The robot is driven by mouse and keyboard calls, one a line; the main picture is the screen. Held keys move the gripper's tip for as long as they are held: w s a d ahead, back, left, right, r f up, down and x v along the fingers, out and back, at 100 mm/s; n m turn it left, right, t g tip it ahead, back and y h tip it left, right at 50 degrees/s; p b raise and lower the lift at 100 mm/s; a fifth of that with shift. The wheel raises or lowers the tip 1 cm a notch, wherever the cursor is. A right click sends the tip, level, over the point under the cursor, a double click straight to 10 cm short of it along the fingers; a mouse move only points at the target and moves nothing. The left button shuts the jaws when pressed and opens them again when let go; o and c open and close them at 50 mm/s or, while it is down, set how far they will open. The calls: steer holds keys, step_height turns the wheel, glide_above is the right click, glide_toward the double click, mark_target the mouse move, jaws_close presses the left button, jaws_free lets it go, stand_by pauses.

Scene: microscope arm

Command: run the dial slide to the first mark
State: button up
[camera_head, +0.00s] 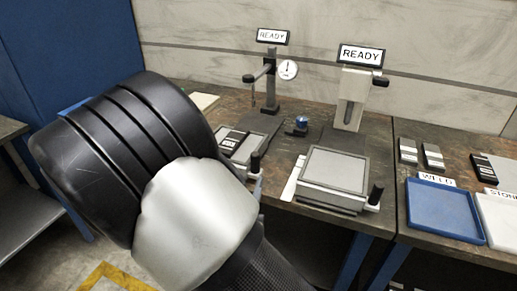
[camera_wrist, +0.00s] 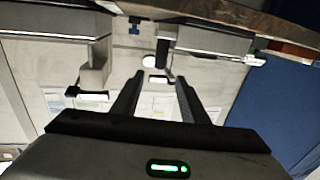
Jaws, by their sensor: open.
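The dial stand stands at the back of the bench in the head view, with a dark post (camera_head: 271,82), a round white dial (camera_head: 288,70) on its right and a dark side arm (camera_head: 258,74) on its left. A READY sign tops it. The slide's marks are too small to read. The wrist view looks at the bench upside down; the dial stand's post (camera_wrist: 163,50) shows beyond my fingertips. My gripper (camera_wrist: 158,82) is open and empty, apart from the stand. In the head view my arm hides it.
A second stand (camera_head: 350,100) with a READY sign is to the right, behind a grey stage (camera_head: 333,172). A small blue knob (camera_head: 301,122) sits between the stands. A blue tray (camera_head: 444,208) lies on the right bench. My arm covers the left foreground.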

steer(key=b, duration=0.1)
glide_toward(258, 148)
steer(key=w+r, duration=0.1)
steer(key=w+d+r, duration=0.1)
steer(key=w, duration=0.1)
steer(key=w+r, duration=0.1)
steer(key=w, duration=0.1)
steer(key=shift+w+d+r, duration=0.15)
steer(key=shift+d+r, duration=0.05)
steer(key=shift+d, duration=0.2)
jaws_close()
